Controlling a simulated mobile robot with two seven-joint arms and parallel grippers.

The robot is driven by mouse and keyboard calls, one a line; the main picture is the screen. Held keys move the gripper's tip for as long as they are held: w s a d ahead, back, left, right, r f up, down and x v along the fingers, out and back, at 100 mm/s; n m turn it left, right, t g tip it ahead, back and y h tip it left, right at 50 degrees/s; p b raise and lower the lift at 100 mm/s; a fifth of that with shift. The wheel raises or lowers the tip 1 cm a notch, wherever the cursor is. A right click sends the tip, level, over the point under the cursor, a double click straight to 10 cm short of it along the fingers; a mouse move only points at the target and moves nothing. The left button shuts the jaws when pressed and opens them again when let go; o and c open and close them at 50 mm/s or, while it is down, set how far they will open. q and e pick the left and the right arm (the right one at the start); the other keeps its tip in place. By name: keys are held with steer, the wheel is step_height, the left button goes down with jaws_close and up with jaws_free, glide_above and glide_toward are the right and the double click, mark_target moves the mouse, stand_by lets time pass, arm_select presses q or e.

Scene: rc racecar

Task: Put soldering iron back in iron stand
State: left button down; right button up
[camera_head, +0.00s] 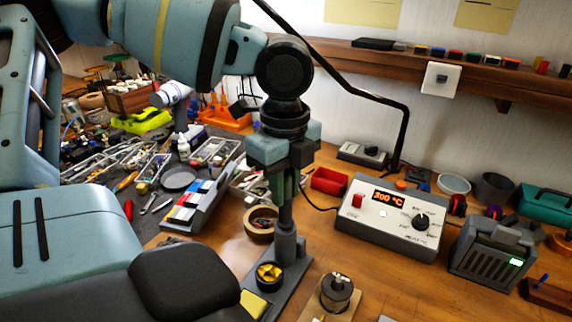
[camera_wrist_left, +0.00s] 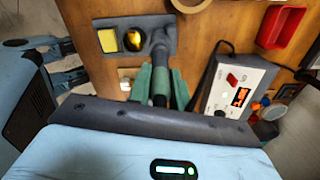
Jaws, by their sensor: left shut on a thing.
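My left gripper (camera_head: 285,182) points straight down and is shut on the soldering iron (camera_head: 286,205), around its green handle. The handle also shows between the fingers in the left wrist view (camera_wrist_left: 160,88). The iron is about upright, and its lower end is at the top of the grey holder of the iron stand (camera_head: 288,244). The tip is hidden, seemingly inside the holder. The stand's base also shows in the wrist view (camera_wrist_left: 85,24), with a yellow sponge (camera_wrist_left: 107,41) and a brass wool cup (camera_wrist_left: 133,40).
A soldering station (camera_head: 390,221) reading 300 °C stands right of the stand, with a red bin (camera_head: 330,181) behind it. A wooden tape ring (camera_head: 261,222) is close behind the stand. A solder spool (camera_head: 337,291) is to its right. Tools clutter the left.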

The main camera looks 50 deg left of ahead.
arm_select(q)
steer(key=shift+f, duration=0.15)
steer(key=c, duration=0.8)
jaws_free()
arm_select(e)
steer(key=shift+w, duration=0.3)
arm_select(q)
steer(key=shift+r+p, duration=0.45)
steer(key=shift+r, duration=0.4)
steer(key=shift+r+p, duration=1.15)
steer(key=shift+r, duration=1.2)
steer(key=shift+r+p, duration=0.35)
steer(key=shift+r, duration=0.95)
arm_select(e)
steer(key=w+r+t, duration=0.1)
steer(key=w+r, duration=0.3)
steer(key=r, duration=0.2)
steer(key=shift+s, duration=0.1)
